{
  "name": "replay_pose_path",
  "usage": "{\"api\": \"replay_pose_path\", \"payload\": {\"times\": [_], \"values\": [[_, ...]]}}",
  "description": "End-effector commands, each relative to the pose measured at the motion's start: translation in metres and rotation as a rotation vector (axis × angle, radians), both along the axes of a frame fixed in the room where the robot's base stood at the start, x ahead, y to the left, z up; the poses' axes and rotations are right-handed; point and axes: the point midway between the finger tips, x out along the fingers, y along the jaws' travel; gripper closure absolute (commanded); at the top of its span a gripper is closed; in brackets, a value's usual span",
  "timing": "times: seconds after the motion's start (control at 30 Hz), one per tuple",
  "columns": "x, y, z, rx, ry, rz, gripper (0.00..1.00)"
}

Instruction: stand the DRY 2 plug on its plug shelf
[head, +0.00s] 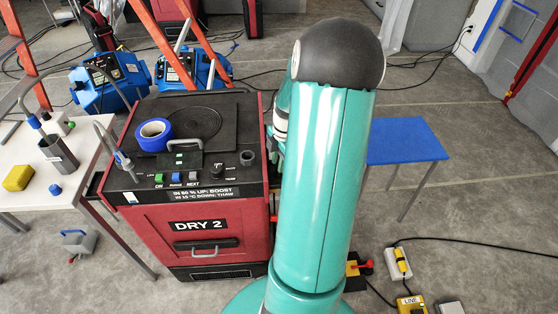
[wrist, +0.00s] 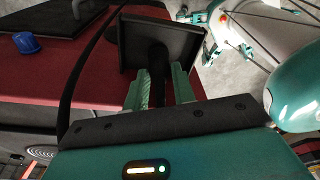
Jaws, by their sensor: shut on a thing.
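In the wrist view my gripper (wrist: 160,90) is shut on a dark plug (wrist: 158,62), a black upright body between the two teal fingers. A square black plate with a raised rim (wrist: 186,38), seemingly the plug shelf, lies just beyond the fingertips at the red machine's side. The plug's far end meets or overlaps the plate; I cannot tell whether they touch. A black cable (wrist: 88,72) curves past on the left.
Blue tape (head: 154,134) lies on the machine's black top. A white table (head: 95,185) stands at left and a blue table (head: 405,140) at right. Power blocks and cables (head: 398,262) lie on the floor at lower right. A blue cap (wrist: 27,43) shows in the wrist view.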

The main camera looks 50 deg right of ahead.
Motion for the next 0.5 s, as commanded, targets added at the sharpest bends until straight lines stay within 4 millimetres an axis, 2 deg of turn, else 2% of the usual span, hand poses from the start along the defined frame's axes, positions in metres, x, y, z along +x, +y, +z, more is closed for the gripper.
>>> {"api": "replay_pose_path", "payload": {"times": [0.2,0.23,0.3,0.5], "values": [[-0.0002,0.0002,-0.0030,0.000,0.001,0.000,0.97],[-0.0002,0.0001,-0.0025,0.000,0.000,0.000,0.68],[-0.0003,0.0001,-0.0024,0.000,0.000,0.000,0.55],[-0.0002,0.0002,-0.0023,0.000,0.000,0.000,0.52]]}}
